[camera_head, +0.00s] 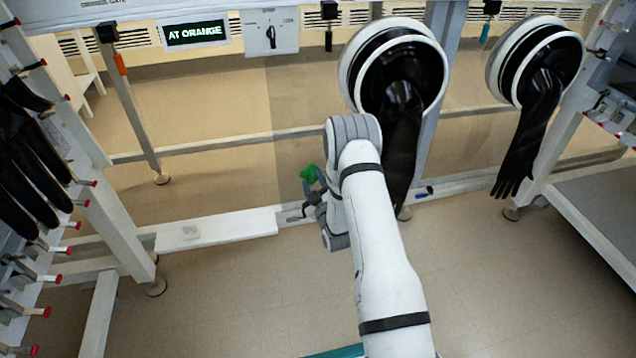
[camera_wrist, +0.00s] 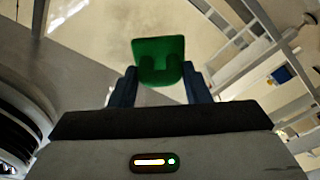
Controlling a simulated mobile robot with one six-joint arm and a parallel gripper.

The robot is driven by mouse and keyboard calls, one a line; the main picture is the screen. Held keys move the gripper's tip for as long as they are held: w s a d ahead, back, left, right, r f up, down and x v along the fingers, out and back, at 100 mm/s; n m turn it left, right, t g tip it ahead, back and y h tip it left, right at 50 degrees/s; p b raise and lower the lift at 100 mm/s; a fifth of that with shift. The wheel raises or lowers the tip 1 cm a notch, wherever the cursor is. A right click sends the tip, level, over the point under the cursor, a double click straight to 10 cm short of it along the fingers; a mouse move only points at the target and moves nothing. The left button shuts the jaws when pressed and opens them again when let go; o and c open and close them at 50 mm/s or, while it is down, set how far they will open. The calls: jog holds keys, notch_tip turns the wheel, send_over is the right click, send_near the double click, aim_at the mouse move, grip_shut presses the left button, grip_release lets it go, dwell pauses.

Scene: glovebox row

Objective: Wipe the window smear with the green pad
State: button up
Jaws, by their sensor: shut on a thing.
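The green pad (camera_wrist: 158,52) is between the two blue fingers of my gripper (camera_wrist: 158,85) in the wrist view. My gripper is shut on it. In the head view the green pad (camera_head: 309,174) shows small at the tip of my gripper (camera_head: 316,186), left of my forearm. Behind the pad, in the head view, is a faintly tinted clear panel (camera_head: 300,100) that may be the window. I cannot make out a smear on it. I cannot tell whether the pad touches the panel.
Two round glove ports, one left (camera_head: 352,62) and one right (camera_head: 497,60), have black gloves hanging out. A white ledge (camera_head: 220,229) runs low at the left. A glove rack (camera_head: 75,180) stands far left. A sign (camera_head: 195,33) reads AT ORANGE.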

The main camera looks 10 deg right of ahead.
jog(key=shift+a, duration=0.6)
jog(key=shift+w+r, duration=0.1)
jog(key=shift+r, duration=0.7)
jog(key=d, duration=0.8)
jog(key=shift+f, duration=0.1)
jog(key=s, duration=0.6)
jog(key=shift+s, duration=0.2)
jog(key=s, duration=0.2)
jog(key=shift+s, duration=0.4)
